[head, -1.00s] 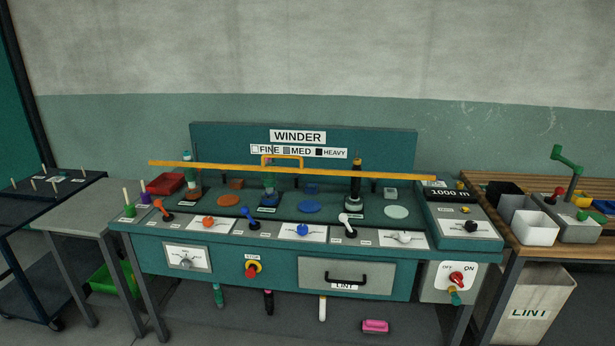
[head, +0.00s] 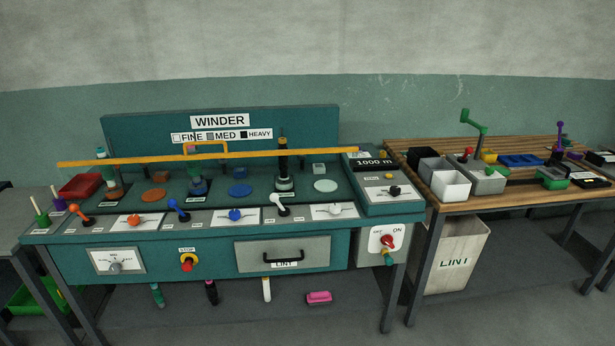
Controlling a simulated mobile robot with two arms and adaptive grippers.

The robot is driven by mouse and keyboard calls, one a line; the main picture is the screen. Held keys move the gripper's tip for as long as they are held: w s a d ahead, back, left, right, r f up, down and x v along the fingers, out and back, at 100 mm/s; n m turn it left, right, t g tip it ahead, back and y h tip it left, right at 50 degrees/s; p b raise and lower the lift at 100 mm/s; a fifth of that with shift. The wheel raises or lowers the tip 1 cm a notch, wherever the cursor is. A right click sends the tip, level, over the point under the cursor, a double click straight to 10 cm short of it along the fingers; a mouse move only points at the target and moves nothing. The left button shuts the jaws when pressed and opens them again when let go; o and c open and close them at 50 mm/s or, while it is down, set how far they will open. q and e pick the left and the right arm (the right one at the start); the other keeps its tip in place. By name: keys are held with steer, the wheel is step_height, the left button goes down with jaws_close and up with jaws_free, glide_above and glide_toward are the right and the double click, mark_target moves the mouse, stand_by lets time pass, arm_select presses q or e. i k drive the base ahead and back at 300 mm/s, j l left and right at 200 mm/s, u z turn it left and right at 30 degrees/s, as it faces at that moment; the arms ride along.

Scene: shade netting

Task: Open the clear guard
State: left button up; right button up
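The clear guard shows in the head view mainly by its yellow bar (head: 130,162), which runs across the front of the winder's upper deck. A yellow handle (head: 206,146) stands up from the bar near its middle. The transparent panel itself is hard to make out. The guard appears down over the spindles and coloured discs of the winder (head: 222,225). Neither of my grippers is in view.
A wooden bench (head: 510,196) with white bins (head: 450,186) and a green crank (head: 474,122) stands right of the winder. A LINT bin (head: 455,257) is below it. A pink block (head: 319,297) lies on the floor. The floor in front looks mostly clear.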

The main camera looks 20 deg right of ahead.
mark_target(186, 156)
steer(key=z, duration=1.25)
steer(key=i+l+u, duration=0.25)
steer(key=i+l, duration=0.4)
